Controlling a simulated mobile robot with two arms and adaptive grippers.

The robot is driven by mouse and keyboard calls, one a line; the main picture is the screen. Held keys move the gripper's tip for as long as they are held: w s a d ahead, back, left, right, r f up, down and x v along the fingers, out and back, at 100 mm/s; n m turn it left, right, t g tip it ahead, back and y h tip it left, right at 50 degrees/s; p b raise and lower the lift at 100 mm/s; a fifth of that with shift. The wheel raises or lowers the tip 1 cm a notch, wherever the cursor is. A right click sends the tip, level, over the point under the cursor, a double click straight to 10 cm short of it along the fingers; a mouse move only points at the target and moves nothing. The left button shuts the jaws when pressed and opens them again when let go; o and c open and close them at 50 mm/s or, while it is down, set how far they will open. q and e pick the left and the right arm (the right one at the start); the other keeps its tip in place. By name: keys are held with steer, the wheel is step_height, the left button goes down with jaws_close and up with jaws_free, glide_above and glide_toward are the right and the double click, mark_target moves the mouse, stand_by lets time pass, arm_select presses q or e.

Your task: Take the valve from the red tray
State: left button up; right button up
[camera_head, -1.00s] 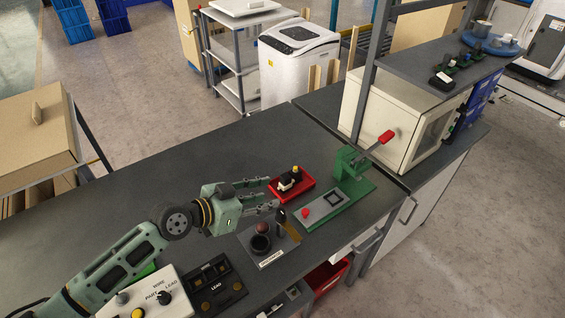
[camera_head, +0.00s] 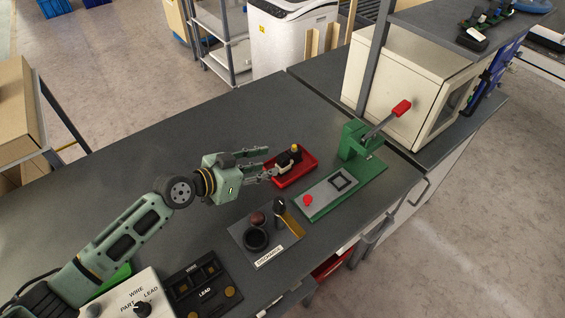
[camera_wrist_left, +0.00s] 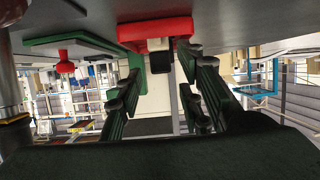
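The valve (camera_head: 289,159) is a small black and white part with a yellow top. It sits in the red tray (camera_head: 308,169) on the dark bench, and a dark and white part of it (camera_wrist_left: 160,58) shows in the left wrist view. My left gripper (camera_head: 268,162) is open and empty at the tray's left edge, its fingers pointing at the valve. In the left wrist view the fingers (camera_wrist_left: 160,80) stand apart, with the valve ahead between them. Whether a finger touches the tray is unclear. My right gripper is not in view.
A green press (camera_head: 357,150) with a red-tipped lever stands right of the tray. A grey fixture plate (camera_head: 243,232) with a black ring lies in front. A control box (camera_head: 148,300) and black panel (camera_head: 203,286) sit nearer. The bench behind the arm is clear.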

mark_target(279, 162)
arm_select(q)
steer(key=shift+w+d, duration=0.3)
steer(key=shift+d, duration=0.35)
steer(key=shift+p+x, duration=0.65)
steer(key=shift+x, duration=1.6)
steer(key=shift+a+f, duration=0.15)
steer(key=shift+c, duration=0.2)
jaws_close()
